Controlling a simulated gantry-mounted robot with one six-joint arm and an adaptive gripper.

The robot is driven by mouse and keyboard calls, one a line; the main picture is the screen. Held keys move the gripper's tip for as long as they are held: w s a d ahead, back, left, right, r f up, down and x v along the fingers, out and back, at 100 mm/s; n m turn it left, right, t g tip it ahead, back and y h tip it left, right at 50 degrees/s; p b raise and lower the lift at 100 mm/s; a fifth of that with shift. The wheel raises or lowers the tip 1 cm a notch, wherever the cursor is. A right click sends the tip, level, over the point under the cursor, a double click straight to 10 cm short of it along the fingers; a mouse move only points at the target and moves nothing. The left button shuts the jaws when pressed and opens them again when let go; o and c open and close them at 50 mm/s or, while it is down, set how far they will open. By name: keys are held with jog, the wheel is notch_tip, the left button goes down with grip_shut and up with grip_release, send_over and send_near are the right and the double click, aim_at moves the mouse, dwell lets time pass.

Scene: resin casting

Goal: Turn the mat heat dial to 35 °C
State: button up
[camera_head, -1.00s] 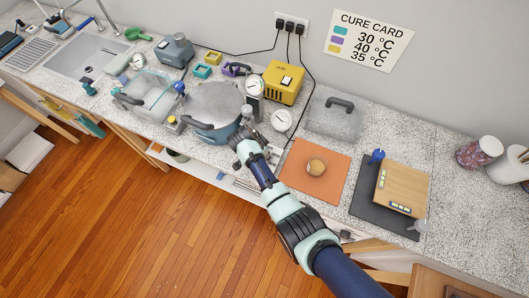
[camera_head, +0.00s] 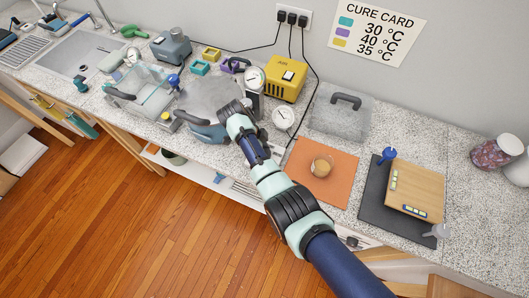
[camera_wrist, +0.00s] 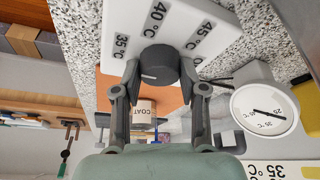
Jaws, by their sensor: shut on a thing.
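The heat dial (camera_wrist: 158,68) is a dark grey round knob on a white panel (camera_wrist: 185,18) printed 35 °C, 40 °C and 45 °C, in the wrist view. My gripper (camera_wrist: 160,84) is shut on the dial, one finger on each side. A short pale mark on the knob points left, close to the 35 °C label (camera_wrist: 120,47). In the head view my gripper (camera_head: 230,108) reaches over the counter beside the grey pot; it hides the dial there. The orange mat (camera_head: 340,190) lies to the right, with a small cup (camera_head: 321,165) on it.
A round gauge (camera_head: 283,117) stands right of my gripper, and a yellow box (camera_head: 285,77) behind it. The grey pot (camera_head: 205,95) is close on the left. The cure card (camera_head: 376,33) on the wall lists 30, 40 and 35 °C beside teal, purple and yellow patches.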

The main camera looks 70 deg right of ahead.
jog(key=shift+f, duration=0.1)
dwell(0.5)
jog(key=o, duration=1.1)
jog(key=shift+o, duration=0.2)
jog(key=v, duration=0.7)
jog(key=shift+w+r, duration=0.15)
jog(key=shift+r, duration=0.1)
